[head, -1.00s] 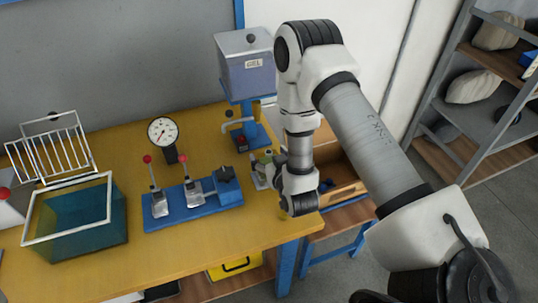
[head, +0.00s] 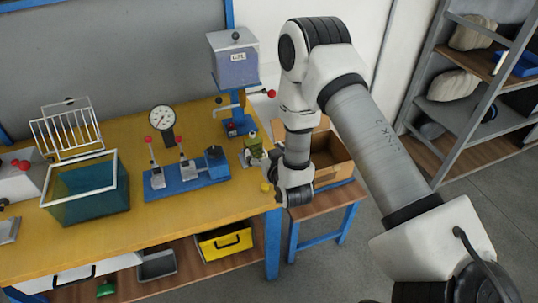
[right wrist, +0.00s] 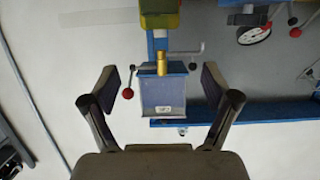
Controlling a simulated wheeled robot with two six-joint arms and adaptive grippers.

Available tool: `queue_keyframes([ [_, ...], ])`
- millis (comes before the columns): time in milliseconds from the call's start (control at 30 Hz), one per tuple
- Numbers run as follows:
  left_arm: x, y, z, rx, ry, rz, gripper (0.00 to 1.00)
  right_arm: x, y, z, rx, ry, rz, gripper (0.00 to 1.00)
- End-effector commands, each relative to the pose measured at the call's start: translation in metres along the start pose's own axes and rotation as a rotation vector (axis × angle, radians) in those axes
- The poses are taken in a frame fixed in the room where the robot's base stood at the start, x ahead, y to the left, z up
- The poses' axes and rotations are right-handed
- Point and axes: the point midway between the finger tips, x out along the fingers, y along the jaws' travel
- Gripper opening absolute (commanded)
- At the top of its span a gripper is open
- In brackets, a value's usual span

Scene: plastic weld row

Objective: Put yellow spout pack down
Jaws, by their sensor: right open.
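A small greenish-yellow pack (head: 253,147), which I take for the yellow spout pack, stands in a small grey holder at the table's right end in the head view. A green and yellow block at the top of the right wrist view (right wrist: 160,14) looks like the same pack. My right gripper (right wrist: 160,80) is open, its fingers spread wide with nothing between them. In the head view it sits just right of the pack, mostly hidden by my wrist. The pack appears apart from the fingers. My left gripper is not in view.
The GEL dispenser (head: 234,68) stands behind the pack. A blue clamp fixture (head: 188,180), a dial gauge (head: 162,121) and a teal tank (head: 84,196) occupy the table (head: 200,218).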

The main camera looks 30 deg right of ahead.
Motion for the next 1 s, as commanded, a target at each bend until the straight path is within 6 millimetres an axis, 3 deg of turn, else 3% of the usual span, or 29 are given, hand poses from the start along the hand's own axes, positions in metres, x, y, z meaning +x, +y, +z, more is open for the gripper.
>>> queue_keyframes([
  [67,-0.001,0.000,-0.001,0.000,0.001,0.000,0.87,-0.001,-0.002,0.005,-0.003,-0.021,-0.005,0.87],
  [133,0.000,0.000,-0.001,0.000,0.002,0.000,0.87,-0.010,-0.006,0.031,-0.011,-0.109,-0.021,0.87],
  [233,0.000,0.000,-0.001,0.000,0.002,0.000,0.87,-0.047,-0.016,0.101,-0.037,-0.364,-0.059,0.87],
  [300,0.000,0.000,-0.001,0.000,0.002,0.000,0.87,-0.092,-0.020,0.159,-0.063,-0.598,-0.088,0.87],
  [400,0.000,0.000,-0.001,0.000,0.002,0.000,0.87,-0.169,-0.019,0.222,-0.103,-0.921,-0.113,0.87],
  [500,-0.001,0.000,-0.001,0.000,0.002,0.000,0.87,-0.233,-0.014,0.255,-0.136,-1.155,-0.122,0.87],
  [633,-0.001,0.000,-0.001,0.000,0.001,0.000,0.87,-0.267,-0.009,0.267,-0.154,-1.276,-0.123,0.87],
  [1000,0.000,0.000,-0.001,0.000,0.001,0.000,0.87,-0.267,-0.009,0.267,-0.153,-1.275,-0.123,0.87],
])
